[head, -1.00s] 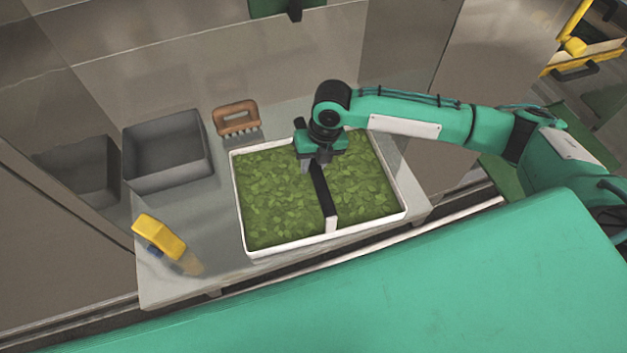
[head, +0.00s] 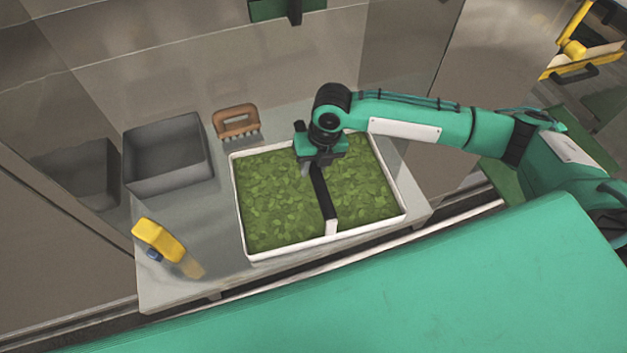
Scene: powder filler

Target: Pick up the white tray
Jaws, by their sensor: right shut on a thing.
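The white tray (head: 234,196) lies on the grey table, filled with green leaves (head: 270,195). My right gripper (head: 318,168) reaches over the tray from the right, above its back middle part. It is shut on a slim black bar with a white end (head: 331,226). The bar slants down across the leaves to the tray's front rim. The jaws themselves are mostly hidden by the wrist. My left gripper is not in view.
A grey open bin (head: 167,182) stands at the table's back left. A brown-handled brush (head: 237,123) lies behind the tray. A yellow tool (head: 158,240) is at the table's front left. Walls close off the back and left.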

